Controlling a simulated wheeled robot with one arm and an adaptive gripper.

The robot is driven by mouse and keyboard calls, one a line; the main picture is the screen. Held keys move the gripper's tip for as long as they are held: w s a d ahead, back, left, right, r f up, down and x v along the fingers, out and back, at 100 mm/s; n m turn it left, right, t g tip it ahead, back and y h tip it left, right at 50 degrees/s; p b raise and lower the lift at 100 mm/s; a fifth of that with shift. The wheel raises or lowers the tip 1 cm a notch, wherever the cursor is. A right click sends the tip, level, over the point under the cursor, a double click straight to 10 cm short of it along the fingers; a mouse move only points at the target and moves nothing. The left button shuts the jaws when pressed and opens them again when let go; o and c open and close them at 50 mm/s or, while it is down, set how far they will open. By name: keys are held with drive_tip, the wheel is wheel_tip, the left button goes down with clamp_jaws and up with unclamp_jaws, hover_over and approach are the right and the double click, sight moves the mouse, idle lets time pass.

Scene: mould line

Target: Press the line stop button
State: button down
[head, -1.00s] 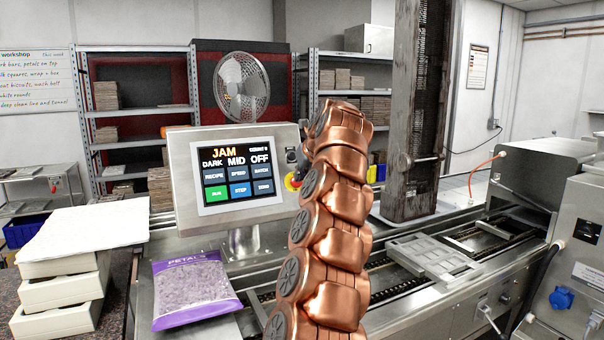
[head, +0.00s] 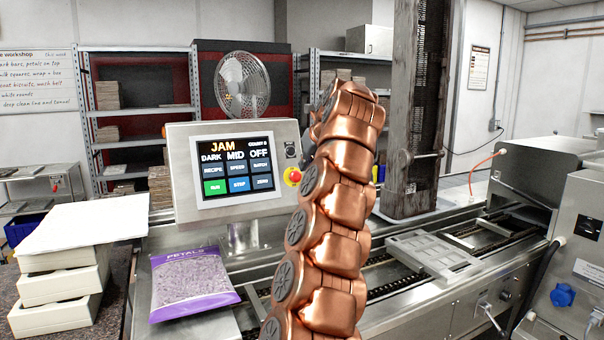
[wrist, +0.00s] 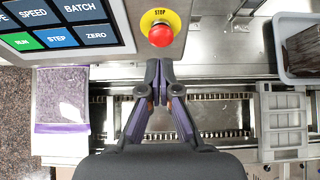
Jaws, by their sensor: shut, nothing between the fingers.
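The line stop button (head: 293,176) is a red mushroom knob on a yellow plate at the right edge of the control panel (head: 184,197). In the wrist view the red button (wrist: 160,34) sits under the word STOP, just beyond my fingertips. My gripper (wrist: 158,66) is shut and empty, with its tips a little below the button in that picture. Whether the tips touch it I cannot tell. In the head view my copper arm stands just right of the panel and hides the gripper. The panel's screen (head: 237,168) reads JAM, DARK, MID and OFF.
A purple bag of petals (head: 190,285) lies in front of the panel. A mould (head: 432,253) rests on the conveyor (head: 380,287) to the right of my arm. White trays (head: 60,318) are stacked at left. A fan (head: 242,85) stands behind the panel.

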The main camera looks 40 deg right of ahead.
drive_tip(key=v, duration=0.8)
drive_tip(key=shift+p, duration=0.35)
drive_tip(key=w+a+f+n+g+y, duration=0.1)
drive_tip(key=w+a+f+n+y, duration=0.1)
drive_tip(key=a+n, duration=0.5)
drive_tip(key=w+a+f+n+g+y, duration=0.1)
drive_tip(key=w+a+f+n, duration=0.3)
drive_tip(key=a, duration=0.6)
drive_tip(key=s+a+f+n+g+y, duration=0.1)
drive_tip(key=s+a+f+n, duration=0.2)
drive_tip(key=a+n, duration=0.3)
drive_tip(key=s+a+f+n+g, duration=0.1)
drive_tip(key=s+a+f+n, duration=0.2)
drive_tip(key=a+n, duration=0.3)
drive_tip(key=s+a+f+n+g, duration=0.4)
drive_tip(key=s+a+f+n, duration=0.6)
drive_tip(key=s+f, duration=0.35)
drive_tip(key=s+a+f+n+g, duration=0.1)
drive_tip(key=s+f+n, duration=0.2)
drive_tip(key=s+f, duration=0.3)
drive_tip(key=s+a+f+n+g+h, duration=0.1)
drive_tip(key=s+f+n, duration=0.2)
drive_tip(key=s, duration=0.8)
wheel_tip(320, 180, down, 3)
drive_tip(key=shift+s+r+n+g, duration=0.1)
drive_tip(key=shift+s+n+g, duration=0.05)
drive_tip(key=shift+n+g, duration=0.2)
